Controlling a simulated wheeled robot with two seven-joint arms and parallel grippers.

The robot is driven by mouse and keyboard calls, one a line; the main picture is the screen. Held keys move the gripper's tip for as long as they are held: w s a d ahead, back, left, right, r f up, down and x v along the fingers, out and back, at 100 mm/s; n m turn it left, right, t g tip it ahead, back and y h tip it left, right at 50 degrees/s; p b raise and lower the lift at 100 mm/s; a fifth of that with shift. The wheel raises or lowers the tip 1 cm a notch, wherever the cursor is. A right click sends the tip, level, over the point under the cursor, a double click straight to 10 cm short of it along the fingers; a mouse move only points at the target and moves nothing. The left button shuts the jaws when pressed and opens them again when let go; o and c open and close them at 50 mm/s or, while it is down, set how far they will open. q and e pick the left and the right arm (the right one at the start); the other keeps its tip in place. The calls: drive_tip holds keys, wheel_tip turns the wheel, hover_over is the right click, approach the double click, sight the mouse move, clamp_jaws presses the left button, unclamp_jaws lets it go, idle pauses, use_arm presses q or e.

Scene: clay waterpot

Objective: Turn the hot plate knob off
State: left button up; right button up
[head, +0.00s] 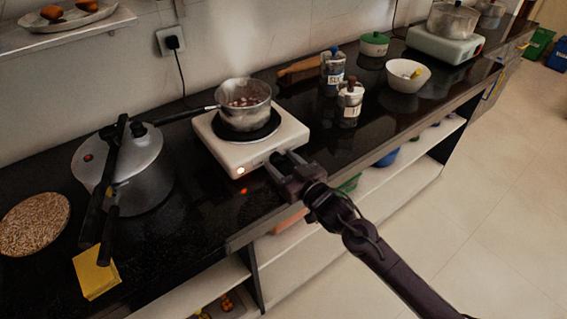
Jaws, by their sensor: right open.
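A white hot plate (210,143) stands on the dark counter in the head view, with a metal saucepan (246,112) on its burner. The knob (240,170) appears as a small light round spot, slightly glowing, on the front face of the hot plate. A small red-orange reflection shows on the counter below it. My right gripper (281,163) is at the front right of the hot plate, open, with its fingers close to the front face and to the right of the knob. I cannot tell if it touches. My left gripper is not in view.
A pressure cooker (150,180) and a yellow box (96,272) are on the left. Two jars (350,104) and a white bowl (407,76) stand to the right. The saucepan handle points left. The counter's front edge runs below my right gripper.

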drive_tip(key=c, duration=1)
drive_tip(key=shift+n, duration=0.7)
drive_tip(key=o, duration=1)
drive_tip(key=shift+v, duration=3.9)
